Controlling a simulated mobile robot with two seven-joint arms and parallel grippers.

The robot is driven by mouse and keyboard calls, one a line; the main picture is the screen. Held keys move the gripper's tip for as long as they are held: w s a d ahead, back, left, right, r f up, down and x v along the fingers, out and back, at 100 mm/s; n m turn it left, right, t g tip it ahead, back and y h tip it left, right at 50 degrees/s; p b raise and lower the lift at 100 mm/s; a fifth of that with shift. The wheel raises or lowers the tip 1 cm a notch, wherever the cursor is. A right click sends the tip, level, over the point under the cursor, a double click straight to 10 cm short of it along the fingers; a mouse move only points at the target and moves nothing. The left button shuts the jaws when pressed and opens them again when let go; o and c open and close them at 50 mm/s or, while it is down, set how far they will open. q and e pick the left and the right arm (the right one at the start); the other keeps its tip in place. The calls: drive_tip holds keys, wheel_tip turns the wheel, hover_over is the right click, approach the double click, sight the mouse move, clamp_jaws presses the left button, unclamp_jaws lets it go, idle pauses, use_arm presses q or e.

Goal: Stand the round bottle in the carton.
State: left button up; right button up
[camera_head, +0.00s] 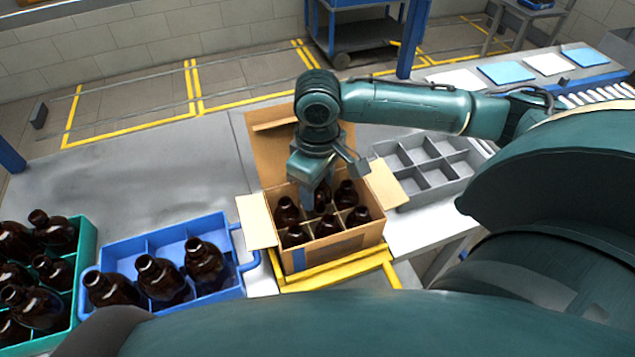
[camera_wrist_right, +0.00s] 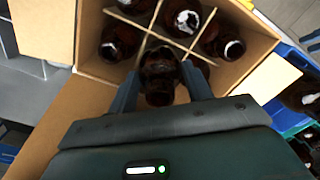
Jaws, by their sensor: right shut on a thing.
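The open cardboard carton (camera_head: 349,244) stands with its flaps spread and dividers inside. Several amber bottles stand in its cells, one of them at the front left (camera_head: 294,236); bottles also show in the wrist view (camera_wrist_right: 121,42). My right gripper (camera_head: 319,191) reaches down into the carton from above. It is shut on a dark amber round bottle (camera_wrist_right: 160,72), with one finger on each side. The held bottle is at the back middle of the carton, among the dividers. Its base is hidden, so I cannot tell whether it touches the carton floor. My left gripper is out of view.
A blue crate (camera_head: 180,236) with 3 amber bottles stands left of the carton. A teal crate (camera_head: 88,243) of several bottles is at the far left. A grey divided tray (camera_head: 462,186) lies empty at the right. The carton sits on a yellow frame (camera_head: 345,273).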

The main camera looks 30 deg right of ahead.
drive_tip(key=shift+f, duration=0.1)
idle(0.3)
drive_tip(key=shift+f, duration=0.75)
drive_tip(key=o, duration=1.1)
drive_tip(key=shift+r, duration=0.1)
wheel_tip(320, 180, up, 13)
drive_tip(key=shift+r, duration=0.1)
